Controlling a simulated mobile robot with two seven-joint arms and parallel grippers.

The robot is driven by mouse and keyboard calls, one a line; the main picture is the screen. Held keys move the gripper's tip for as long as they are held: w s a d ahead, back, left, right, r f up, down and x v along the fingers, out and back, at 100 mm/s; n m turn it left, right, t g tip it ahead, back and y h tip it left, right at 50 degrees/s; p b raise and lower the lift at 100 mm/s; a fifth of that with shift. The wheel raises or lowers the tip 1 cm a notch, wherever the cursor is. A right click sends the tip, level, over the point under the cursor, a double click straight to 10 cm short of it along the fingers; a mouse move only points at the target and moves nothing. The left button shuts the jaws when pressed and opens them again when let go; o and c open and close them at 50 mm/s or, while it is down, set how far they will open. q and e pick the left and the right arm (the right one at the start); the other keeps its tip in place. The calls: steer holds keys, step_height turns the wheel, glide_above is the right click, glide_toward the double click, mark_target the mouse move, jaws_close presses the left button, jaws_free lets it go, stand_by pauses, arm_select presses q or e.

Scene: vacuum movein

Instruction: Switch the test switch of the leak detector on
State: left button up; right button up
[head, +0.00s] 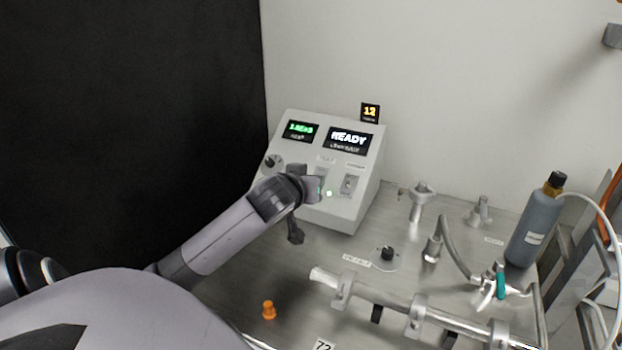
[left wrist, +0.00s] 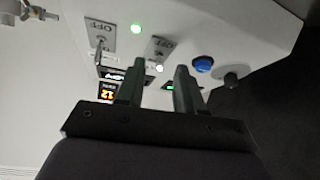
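The leak detector (head: 357,205) is a pale sloped box at the back of the bench. Its screen (head: 349,140) reads READY. In the head view my left gripper (head: 314,190) is close in front of the panel and covers much of the left switch plate, which I take as the test switch. Contact with the switch cannot be told. My right gripper is not in view.
A second switch plate (head: 348,184) is beside it on the right. Metal pipework (head: 385,306), a grey bottle (head: 537,228) and an orange cap (head: 268,309) stand on the bench.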

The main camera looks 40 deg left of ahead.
arm_select(q)
steer(key=shift+x, duration=0.75)
jaws_close()
